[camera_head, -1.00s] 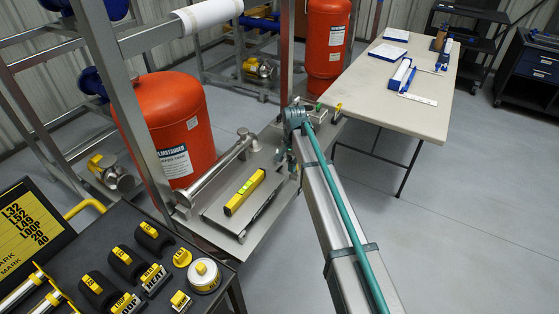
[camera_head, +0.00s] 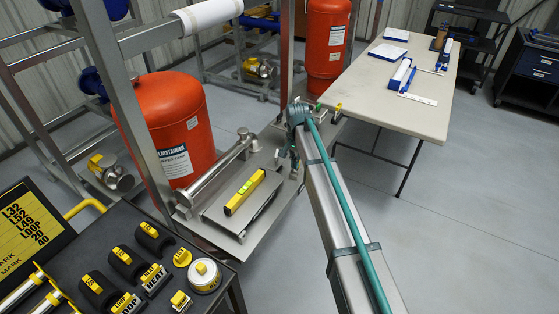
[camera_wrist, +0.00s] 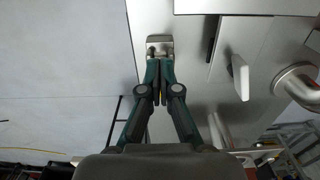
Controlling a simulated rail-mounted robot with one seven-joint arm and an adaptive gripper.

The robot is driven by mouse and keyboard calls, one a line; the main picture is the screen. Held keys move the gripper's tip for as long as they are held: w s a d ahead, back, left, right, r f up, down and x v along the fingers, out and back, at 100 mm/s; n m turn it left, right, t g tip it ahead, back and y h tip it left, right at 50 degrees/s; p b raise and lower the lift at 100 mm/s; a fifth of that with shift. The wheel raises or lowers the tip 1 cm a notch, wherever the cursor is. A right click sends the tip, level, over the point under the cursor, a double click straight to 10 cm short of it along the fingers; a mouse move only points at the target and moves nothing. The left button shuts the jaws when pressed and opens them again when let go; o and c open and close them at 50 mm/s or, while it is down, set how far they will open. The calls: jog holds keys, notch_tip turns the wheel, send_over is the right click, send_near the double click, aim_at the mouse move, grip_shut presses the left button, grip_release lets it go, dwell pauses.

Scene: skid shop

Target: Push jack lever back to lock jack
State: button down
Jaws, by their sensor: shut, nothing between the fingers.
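In the wrist view, my gripper (camera_wrist: 160,62) is shut, its dark green fingers together and empty. The fingertips are at a small metal bracket (camera_wrist: 159,43) on the edge of a grey plate; it may be part of the jack, and I cannot tell whether they touch it. The jack lever is not clearly distinguishable. In the head view, my gripper (camera_head: 284,160) is small and partly hidden by my arm, low beside the right edge of the steel skid (camera_head: 265,220).
A yellow spirit level (camera_head: 244,192) lies on a plate on the skid. A red tank (camera_head: 170,115) and upright frame posts stand left of my arm. A table (camera_head: 425,115) stands at the right. The floor at lower right is clear.

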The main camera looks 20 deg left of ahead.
jog(key=shift+w, duration=0.5)
jog(key=shift+s, duration=0.1)
notch_tip(320, 180, up, 7)
jog(key=s+p, duration=0.1)
jog(key=p, duration=0.2)
dwell(0.4)
dwell(0.5)
